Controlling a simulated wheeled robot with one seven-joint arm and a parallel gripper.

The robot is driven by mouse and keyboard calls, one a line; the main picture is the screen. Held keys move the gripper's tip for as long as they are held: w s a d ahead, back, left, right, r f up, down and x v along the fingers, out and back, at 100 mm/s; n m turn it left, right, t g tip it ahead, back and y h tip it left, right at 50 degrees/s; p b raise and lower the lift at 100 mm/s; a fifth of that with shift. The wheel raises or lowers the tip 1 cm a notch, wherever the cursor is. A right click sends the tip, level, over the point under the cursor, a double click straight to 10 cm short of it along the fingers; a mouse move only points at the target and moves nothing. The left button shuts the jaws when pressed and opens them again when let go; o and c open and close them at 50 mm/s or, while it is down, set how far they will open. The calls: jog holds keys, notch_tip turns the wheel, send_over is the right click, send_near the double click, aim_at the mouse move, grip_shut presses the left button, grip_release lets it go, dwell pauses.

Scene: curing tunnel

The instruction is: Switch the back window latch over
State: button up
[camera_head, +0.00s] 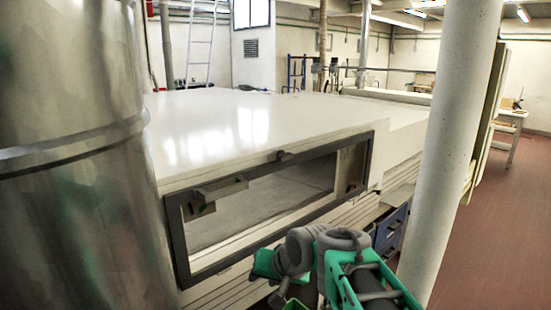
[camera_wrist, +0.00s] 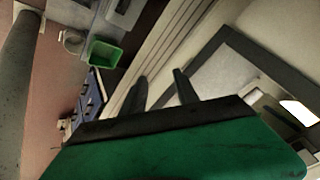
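A window (camera_head: 270,200) with a dark frame is set in the side of the large white tunnel housing (camera_head: 225,115). A small dark knob-like part (camera_head: 284,156) sits at the top middle of the frame; it may be the latch, but its position is too small to read. My gripper (camera_wrist: 158,76) has two dark fingers standing apart with nothing between them. It is beside the white side wall, and the window's dark frame (camera_wrist: 262,56) lies to the right of the fingers. In the head view my arm is low, in front of the window's lower right, and the fingertips are not clear.
A white column (camera_head: 455,130) stands right of the window and a large metal cylinder (camera_head: 80,170) stands at the left. Blue bins (camera_head: 390,230) lie below the window's right end. The wrist view shows a green bin (camera_wrist: 104,53). Open red floor (camera_head: 505,220) lies at right.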

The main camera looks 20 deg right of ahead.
jog(key=w+d+r+m+t+y, duration=0.1)
jog(key=w+d+r+m+t, duration=0.25)
jog(key=w+r, duration=0.35)
jog(key=m+t+y, duration=0.4)
jog(key=m+t, duration=0.2)
send_near(288, 158)
jog(key=w, duration=0.2)
jog(key=x, duration=0.3)
jog(key=p+x, duration=0.1)
jog(key=x, duration=0.3)
jog(key=shift+s+a+r+p, duration=0.15)
jog(key=shift+a+p, duration=0.15)
jog(key=shift+a, duration=0.1)
jog(key=shift+w+a, duration=0.1)
jog(key=shift+w, duration=0.2)
jog(key=shift+c, duration=0.2)
grip_shut()
